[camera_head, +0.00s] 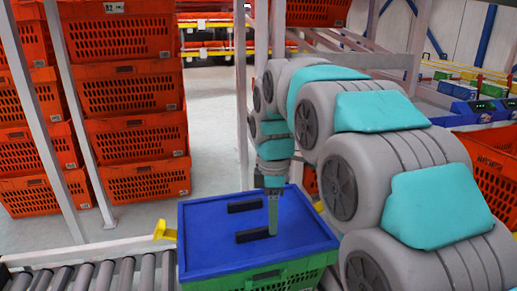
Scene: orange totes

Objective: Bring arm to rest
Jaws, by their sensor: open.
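My arm, with grey links and teal covers, comes in from the right side of the view and bends down over a green crate (290,274) with a blue top (205,245). My gripper (272,222) points straight down in front of the blue surface. It is open, seen edge-on, with one finger largely covering the other. I see nothing held in it. Two black bars (243,207) show on the blue surface, close to the left of the gripper. I cannot tell whether the fingertips touch the surface.
Stacks of orange totes (145,182) stand at the left behind grey posts (75,110). A roller conveyor (120,272) runs left of the crate, with a yellow bracket (165,231) at the crate's corner. Another orange tote (490,165) is at the right. Open floor (217,150) lies behind.

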